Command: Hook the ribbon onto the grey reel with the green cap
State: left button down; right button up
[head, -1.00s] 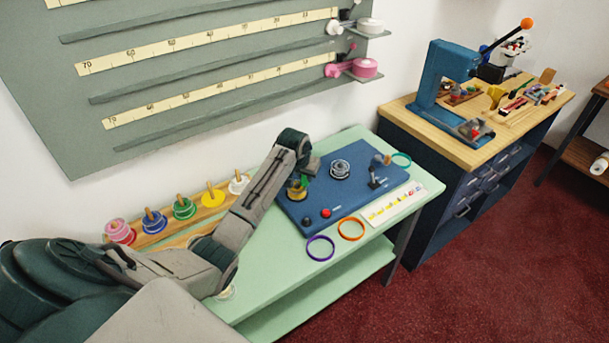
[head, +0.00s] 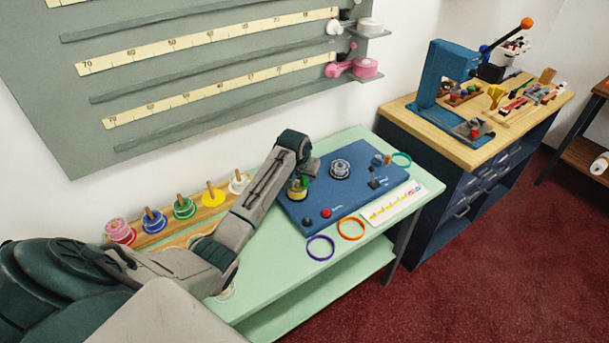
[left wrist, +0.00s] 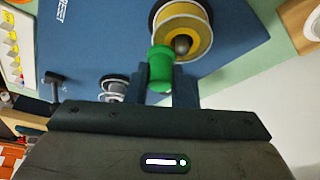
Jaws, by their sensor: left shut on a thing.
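The grey reel (head: 340,168) stands upright on the blue board, to the right of my left gripper. It also shows small in the left wrist view (left wrist: 114,88), partly cut off by the gripper body. A yellow spool (head: 297,191), probably the ribbon, sits at the board's left end. In the left wrist view the spool (left wrist: 182,38) has a light rim and a dark round middle. My left gripper (left wrist: 161,82) is shut on a green rounded piece (left wrist: 161,62) right beside the spool. I cannot tell whether the piece touches the spool. My right gripper is out of view.
The blue board (head: 318,190) carries red and dark knobs and a small dark lever (head: 376,181). Purple (head: 320,247) and orange (head: 351,228) rings lie in front, a teal ring (head: 401,159) at the right. Coloured spools on pegs stand along the back left.

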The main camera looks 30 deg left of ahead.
pick_arm(q)
jog(key=shift+f, duration=0.25)
dwell(0.5)
jog(key=shift+p, duration=0.3)
dwell(0.5)
jog(key=shift+s+f, duration=0.1)
jog(key=shift+f, duration=0.05)
dwell(0.5)
notch_tip(320, 180, up, 2)
jog(key=p, duration=0.2)
jog(key=shift+r+p, duration=0.2)
jog(key=shift+p, duration=0.15)
notch_tip(320, 180, up, 3)
jog(key=p, duration=0.3)
jog(key=shift+f, duration=0.15)
